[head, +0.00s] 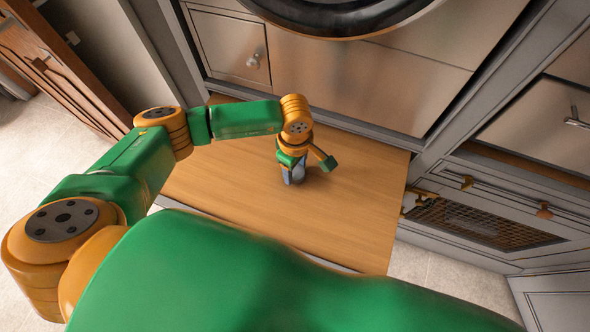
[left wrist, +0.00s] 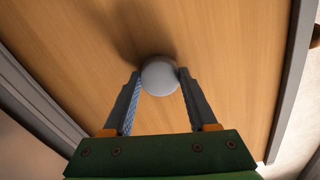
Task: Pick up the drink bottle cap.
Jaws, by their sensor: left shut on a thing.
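The drink bottle cap shows in the left wrist view as a pale grey, rounded cap (left wrist: 160,76) between the fingertips of my left gripper (left wrist: 158,80). The fingers touch it on both sides and are shut on it. In the head view my left gripper (head: 292,174) points down at the wooden bench top (head: 225,180), and the cap is hidden by the gripper there. I cannot tell whether the cap is touching the wood or just above it. My right gripper is not in view.
Grey drawers (head: 228,45) and a round dark-rimmed thing (head: 340,15) stand behind the bench. An oven-like unit with a grille (head: 480,222) is at the right. A brown wooden piece (head: 60,70) is at the left. The bench top around the gripper is clear.

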